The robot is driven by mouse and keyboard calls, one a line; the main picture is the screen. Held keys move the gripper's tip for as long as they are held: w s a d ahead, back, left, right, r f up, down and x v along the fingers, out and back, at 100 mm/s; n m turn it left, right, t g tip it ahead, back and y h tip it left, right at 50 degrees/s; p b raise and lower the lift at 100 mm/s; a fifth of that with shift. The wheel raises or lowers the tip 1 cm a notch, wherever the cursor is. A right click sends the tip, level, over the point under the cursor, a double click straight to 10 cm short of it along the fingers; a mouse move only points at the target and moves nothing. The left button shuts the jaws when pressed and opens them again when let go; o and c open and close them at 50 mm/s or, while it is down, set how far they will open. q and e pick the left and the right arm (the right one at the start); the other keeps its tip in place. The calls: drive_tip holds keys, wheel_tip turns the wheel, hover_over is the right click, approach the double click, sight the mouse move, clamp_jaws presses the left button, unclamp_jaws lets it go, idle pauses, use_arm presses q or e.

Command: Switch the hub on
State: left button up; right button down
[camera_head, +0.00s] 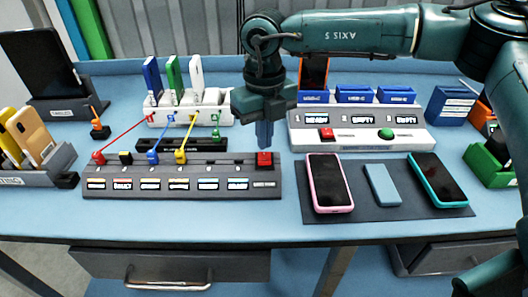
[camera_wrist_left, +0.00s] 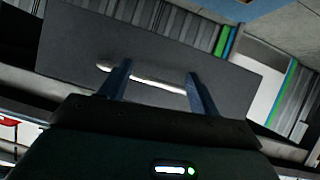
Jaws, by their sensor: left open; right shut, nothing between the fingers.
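The hub (camera_head: 130,188) is a long dark grey strip at the front of the table, with a row of coloured labels and sockets. A red switch (camera_head: 264,159) sits at its right end. My right gripper (camera_head: 264,145) is shut and empty, pointing down just above and behind the red switch; I cannot tell whether it touches. Red, blue and yellow cables are plugged into the hub's left part. My left gripper (camera_wrist_left: 160,84) is open in the left wrist view and outside the head view. A pale bar handle on a dark panel (camera_wrist_left: 85,40) shows between its fingers.
A white rack (camera_head: 160,116) with upright coloured cards stands behind the hub. A dark mat (camera_head: 390,208) with several phones lies to the right. Behind it stands a white panel (camera_head: 350,143) with red and green buttons. A drawer (camera_head: 100,264) is under the table.

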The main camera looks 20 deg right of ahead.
sight(265, 154)
wheel_tip(265, 154, up, 5)
drive_tip(key=shift+r+p, duration=0.1)
drive_tip(key=shift+p, duration=1.1)
